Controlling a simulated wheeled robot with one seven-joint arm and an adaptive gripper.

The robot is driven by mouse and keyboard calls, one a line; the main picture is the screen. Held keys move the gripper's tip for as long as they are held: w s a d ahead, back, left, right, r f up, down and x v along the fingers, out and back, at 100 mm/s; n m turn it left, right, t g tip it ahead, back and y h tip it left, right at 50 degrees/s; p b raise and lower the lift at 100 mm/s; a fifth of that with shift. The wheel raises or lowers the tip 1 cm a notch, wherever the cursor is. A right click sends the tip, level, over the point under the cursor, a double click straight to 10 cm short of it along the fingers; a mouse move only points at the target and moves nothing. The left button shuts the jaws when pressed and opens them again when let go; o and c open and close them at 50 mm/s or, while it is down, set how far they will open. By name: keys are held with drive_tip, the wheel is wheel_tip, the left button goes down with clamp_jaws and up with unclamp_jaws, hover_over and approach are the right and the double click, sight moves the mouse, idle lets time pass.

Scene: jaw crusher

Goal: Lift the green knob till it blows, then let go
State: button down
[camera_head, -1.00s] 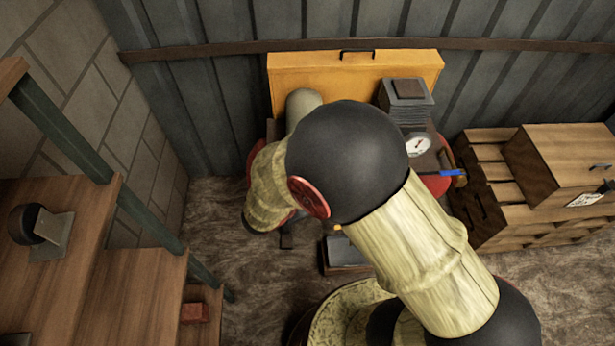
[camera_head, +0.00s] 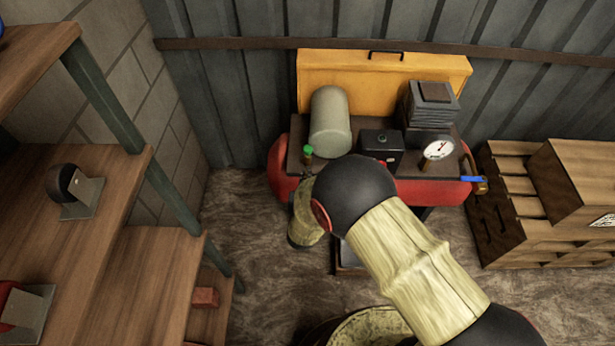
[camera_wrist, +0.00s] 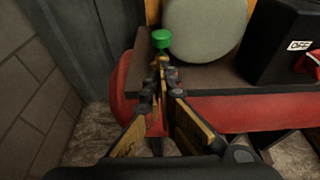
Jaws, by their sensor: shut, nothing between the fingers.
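The green knob (camera_head: 308,150) stands upright at the left end of the red compressor's dark top plate (camera_head: 296,158). In the wrist view the green knob (camera_wrist: 162,39) is at the upper middle, just beyond my fingertips. My gripper (camera_wrist: 158,80) is shut and empty, its fingers together below and in front of the knob. I see no finger around the knob; whether a tip touches its brass stem I cannot tell. In the head view my arm hides most of the gripper.
A black switch box (camera_head: 380,146), a gauge (camera_head: 438,149) and a blue-handled valve (camera_head: 473,179) are further right. A yellow case (camera_head: 384,78) is behind. Wooden shelves (camera_head: 80,230) stand at left, crates (camera_head: 515,205) at right.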

sight(307, 159)
drive_tip(key=b+x, duration=0.2)
drive_tip(key=x, duration=0.5)
drive_tip(key=shift+w+f, duration=0.15)
